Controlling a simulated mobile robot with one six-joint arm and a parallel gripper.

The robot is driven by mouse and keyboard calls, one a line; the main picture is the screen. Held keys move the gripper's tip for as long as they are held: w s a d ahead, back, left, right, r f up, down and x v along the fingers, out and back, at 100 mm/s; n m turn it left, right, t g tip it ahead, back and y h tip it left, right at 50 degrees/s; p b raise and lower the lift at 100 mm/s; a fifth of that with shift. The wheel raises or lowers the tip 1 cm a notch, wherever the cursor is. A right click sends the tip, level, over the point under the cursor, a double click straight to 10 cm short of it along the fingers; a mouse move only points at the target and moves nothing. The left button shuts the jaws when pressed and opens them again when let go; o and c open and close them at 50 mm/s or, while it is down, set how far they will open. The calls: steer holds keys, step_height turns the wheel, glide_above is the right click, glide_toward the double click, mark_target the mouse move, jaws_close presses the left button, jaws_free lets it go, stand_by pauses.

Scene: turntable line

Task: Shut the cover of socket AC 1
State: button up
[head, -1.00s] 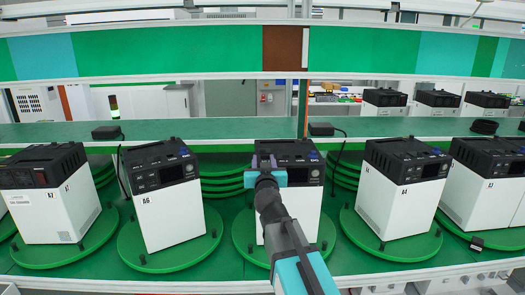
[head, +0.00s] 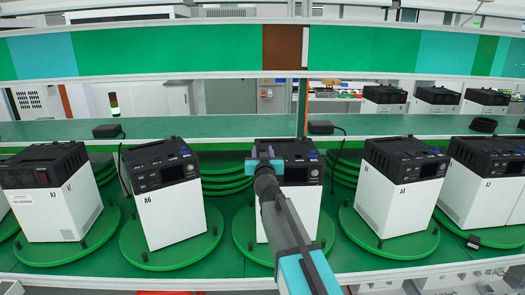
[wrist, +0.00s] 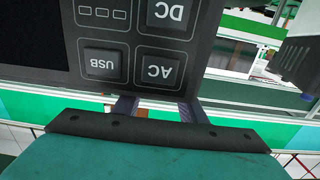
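The power station (head: 300,205) in front of me has a white body and a black top, and stands on a green turntable (head: 327,240). My gripper (head: 266,160) is at the left part of its black front panel, hiding some of it. In the wrist view the panel is upside down, with square parts marked AC (wrist: 160,70), USB (wrist: 103,65) and DC (wrist: 167,14). The two fingers (wrist: 157,109) are apart with nothing between them, just past the panel's edge near the AC mark. I cannot make out an open socket cover or an AC 1 label.
Similar stations stand on turntables to the left (head: 172,215) and right (head: 398,200). A green shelf (head: 220,127) runs behind, bearing black adapters (head: 107,131) with cables. A small black item (head: 473,242) lies by the right turntable.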

steer(key=shift+w, duration=0.2)
jaws_close()
steer(key=shift+a, duration=0.1)
